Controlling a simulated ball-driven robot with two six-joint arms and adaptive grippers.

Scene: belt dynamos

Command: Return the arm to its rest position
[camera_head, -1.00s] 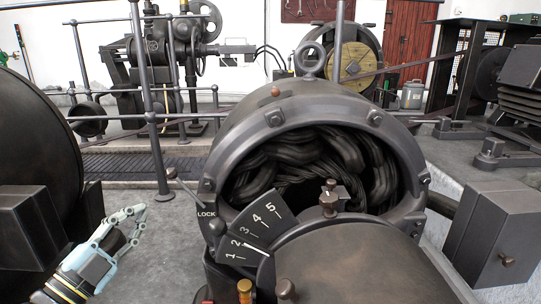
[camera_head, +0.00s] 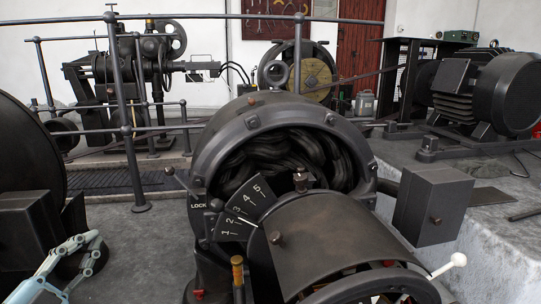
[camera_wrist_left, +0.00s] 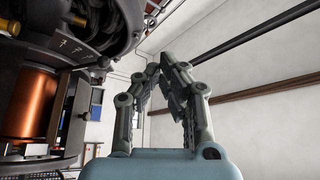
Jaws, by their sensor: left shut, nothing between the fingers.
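My left gripper (camera_head: 90,252) is at the lower left of the head view, pale blue-grey, apart from the machines around it. In the left wrist view its fingers (camera_wrist_left: 166,62) come together at the tips with nothing between them. The dark dynamo (camera_head: 278,115) with the open round housing stands in the middle of the head view. Its dial plate (camera_head: 243,212) carries the numbers 1 to 5 and the word LOCK beside it. My right gripper does not show.
A dark rounded machine (camera_head: 25,145) stands at the left edge, close to the left arm. A metal railing (camera_head: 125,130) runs behind. A motor (camera_head: 487,90) stands at the right back. Grey floor (camera_head: 150,240) lies open between the left gripper and the dynamo. A copper coil (camera_wrist_left: 30,103) shows in the left wrist view.

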